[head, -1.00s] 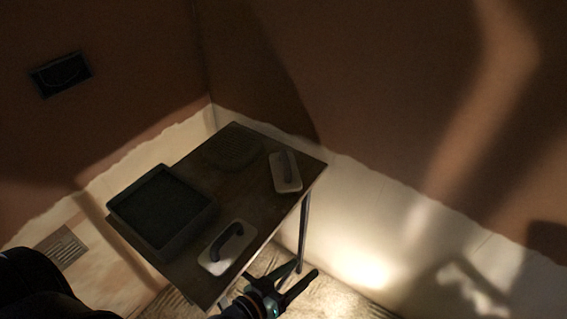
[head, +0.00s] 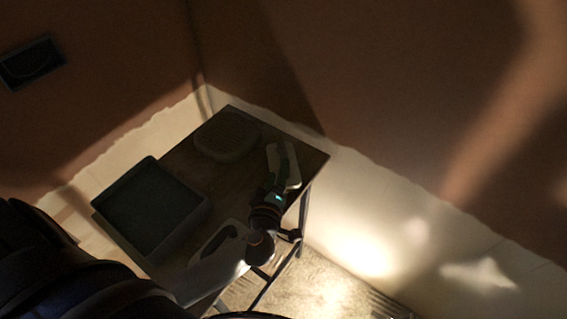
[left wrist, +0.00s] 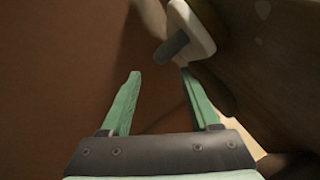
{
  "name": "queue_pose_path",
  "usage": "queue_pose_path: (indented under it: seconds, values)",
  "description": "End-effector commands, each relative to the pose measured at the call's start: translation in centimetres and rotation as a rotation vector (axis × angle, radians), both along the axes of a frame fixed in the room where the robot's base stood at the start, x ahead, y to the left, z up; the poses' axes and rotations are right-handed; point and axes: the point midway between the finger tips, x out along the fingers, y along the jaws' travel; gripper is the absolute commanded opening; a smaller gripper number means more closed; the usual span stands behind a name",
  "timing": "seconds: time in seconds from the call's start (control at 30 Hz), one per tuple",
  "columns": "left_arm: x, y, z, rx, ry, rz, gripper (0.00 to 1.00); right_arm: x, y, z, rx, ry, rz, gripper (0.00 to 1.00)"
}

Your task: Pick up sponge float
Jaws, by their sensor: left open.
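Two floats with pale flat bases and dark bar handles lie on a small table (head: 184,160) in the head view. One float (head: 293,168) is near the table's far right edge, the other (head: 205,252) near the front. I cannot tell from looks which is the sponge float. My left gripper (head: 280,168) is open over the far float and partly hides it. In the left wrist view the far float (left wrist: 203,30) is beyond the open green fingers (left wrist: 159,73), its grey handle near the right fingertip. Nothing is between the fingers. My right gripper is not in view.
A dark square tray (head: 106,216) stands at the table's left. A dark rounded block (head: 227,135) lies at the back. Walls close in behind the table and to its right. My left arm covers part of the front float.

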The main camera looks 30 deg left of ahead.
Motion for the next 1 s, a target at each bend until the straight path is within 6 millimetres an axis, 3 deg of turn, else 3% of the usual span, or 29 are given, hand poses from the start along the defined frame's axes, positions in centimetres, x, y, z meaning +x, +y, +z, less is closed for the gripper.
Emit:
queue_pose_path:
  seconds: [0.1,0.37,0.6,0.93,1.0]
  values:
    - [1.9,0.6,-0.4,0.001,-0.003,0.001,0.62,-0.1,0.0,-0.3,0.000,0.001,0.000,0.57]
    - [3.8,1.2,-1.0,0.001,-0.002,0.000,0.62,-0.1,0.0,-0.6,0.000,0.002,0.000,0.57]
    - [7.0,2.1,-1.9,0.002,-0.003,-0.001,0.62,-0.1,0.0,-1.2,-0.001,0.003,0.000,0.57]
    - [7.8,2.3,-2.1,-0.001,-0.001,-0.001,0.62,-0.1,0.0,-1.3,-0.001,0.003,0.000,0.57]
    - [7.8,2.3,-2.1,-0.001,-0.001,-0.001,0.55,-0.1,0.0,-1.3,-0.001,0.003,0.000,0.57]
